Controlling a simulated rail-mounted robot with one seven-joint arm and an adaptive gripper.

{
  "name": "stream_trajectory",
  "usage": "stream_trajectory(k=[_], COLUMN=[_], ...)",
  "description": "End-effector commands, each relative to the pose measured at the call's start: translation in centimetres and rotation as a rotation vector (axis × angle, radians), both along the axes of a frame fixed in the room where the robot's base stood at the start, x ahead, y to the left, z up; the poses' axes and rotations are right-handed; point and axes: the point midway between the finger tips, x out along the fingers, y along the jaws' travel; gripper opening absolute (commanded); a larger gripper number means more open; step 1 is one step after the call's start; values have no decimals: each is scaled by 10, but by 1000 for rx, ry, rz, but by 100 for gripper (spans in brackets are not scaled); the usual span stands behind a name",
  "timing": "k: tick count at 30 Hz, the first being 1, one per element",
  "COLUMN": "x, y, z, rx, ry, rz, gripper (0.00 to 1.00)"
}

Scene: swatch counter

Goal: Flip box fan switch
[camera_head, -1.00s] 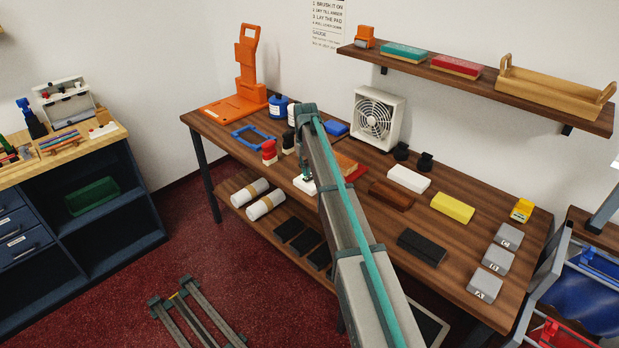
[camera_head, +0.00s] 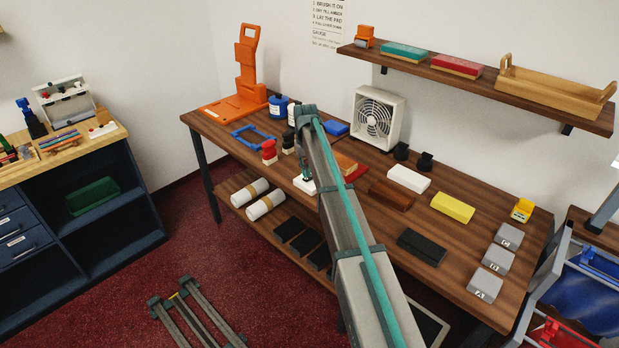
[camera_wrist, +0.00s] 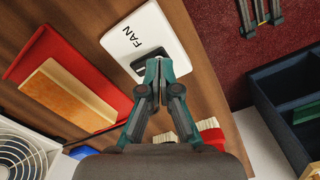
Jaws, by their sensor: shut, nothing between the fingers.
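The white switch box marked FAN (camera_wrist: 128,36) lies on the wooden counter. In the head view, it (camera_head: 301,186) is partly hidden by my arm. A dark recess (camera_wrist: 142,63) with a light edge shows at its near end, partly covered by my fingers. My gripper (camera_wrist: 158,64) is shut and empty, its fingertips over or at this recess; I cannot tell whether they touch. In the head view, the gripper is largely hidden behind my arm. The white box fan (camera_head: 377,118) stands at the back of the counter, and its grille shows in the wrist view (camera_wrist: 18,160).
A red tray with a wooden block (camera_wrist: 70,95) lies beside the switch box. Red and dark brushes (camera_head: 269,151) stand close on the other side. A blue frame (camera_head: 252,137) and orange stand (camera_head: 245,80) are further left. A shelf (camera_head: 480,80) hangs above.

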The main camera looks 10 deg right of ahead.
Motion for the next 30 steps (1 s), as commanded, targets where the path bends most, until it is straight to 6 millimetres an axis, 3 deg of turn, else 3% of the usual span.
stream_trajectory(k=[30], x=[0], y=[0], z=[-14], rx=[0], ry=[0], rz=[0], gripper=[0])
